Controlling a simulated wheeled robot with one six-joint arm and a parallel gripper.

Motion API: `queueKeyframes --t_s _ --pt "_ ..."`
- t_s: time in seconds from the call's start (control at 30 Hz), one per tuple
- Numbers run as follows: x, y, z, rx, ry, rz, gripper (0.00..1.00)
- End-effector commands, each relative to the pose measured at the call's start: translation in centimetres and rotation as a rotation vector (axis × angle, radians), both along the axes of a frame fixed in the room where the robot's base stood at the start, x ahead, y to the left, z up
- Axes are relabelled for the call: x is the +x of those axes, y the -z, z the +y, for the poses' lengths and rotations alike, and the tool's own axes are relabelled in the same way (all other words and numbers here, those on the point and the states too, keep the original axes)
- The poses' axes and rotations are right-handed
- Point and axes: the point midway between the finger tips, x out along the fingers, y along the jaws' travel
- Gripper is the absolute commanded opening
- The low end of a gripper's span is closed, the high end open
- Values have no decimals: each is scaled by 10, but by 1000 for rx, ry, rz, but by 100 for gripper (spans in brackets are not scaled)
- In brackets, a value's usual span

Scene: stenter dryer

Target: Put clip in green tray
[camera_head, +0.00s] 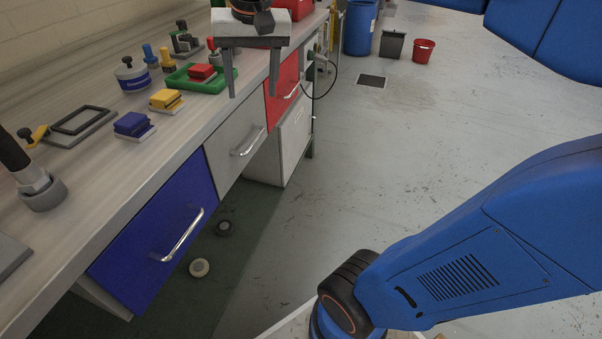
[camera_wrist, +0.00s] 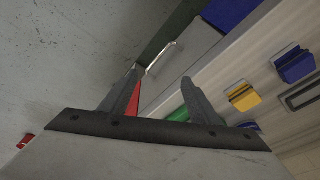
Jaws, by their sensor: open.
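A green tray (camera_head: 214,87) lies on the bench near its front edge, and a red clip-like block (camera_head: 202,71) on a grey base appears to sit in it. A yellow clip (camera_head: 166,99) and a blue clip (camera_head: 132,124) stand on the bench nearer to me. My gripper (camera_head: 252,92) is open and empty, fingers down, by the bench's front edge right of the tray. In the wrist view my gripper (camera_wrist: 162,88) partly hides the green tray (camera_wrist: 179,115); the yellow clip (camera_wrist: 243,96) and blue clip (camera_wrist: 295,66) show at the right.
A white and blue jar (camera_head: 132,77), small knobbed parts and a dark frame (camera_head: 82,120) stand on the bench behind and nearer. Blue, grey and red drawers with handles face the floor. A blue barrel (camera_head: 359,28) and red bucket (camera_head: 423,50) stand far off.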

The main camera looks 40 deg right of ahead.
Motion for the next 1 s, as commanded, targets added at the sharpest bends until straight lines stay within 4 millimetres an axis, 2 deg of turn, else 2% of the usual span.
queueKeyframes --t_s 0.03,0.3,0.5,0.6,0.7,1.0 --pt "-17 14 -4 -5 -31 -13 56" --pt "-91 96 -16 -54 -233 -90 56" --pt "-129 150 -20 -92 -345 -133 56" --pt "-139 165 -21 -104 -376 -144 56" --pt "-144 172 -21 -110 -391 -152 56" --pt "-144 173 -21 -111 -394 -152 56"
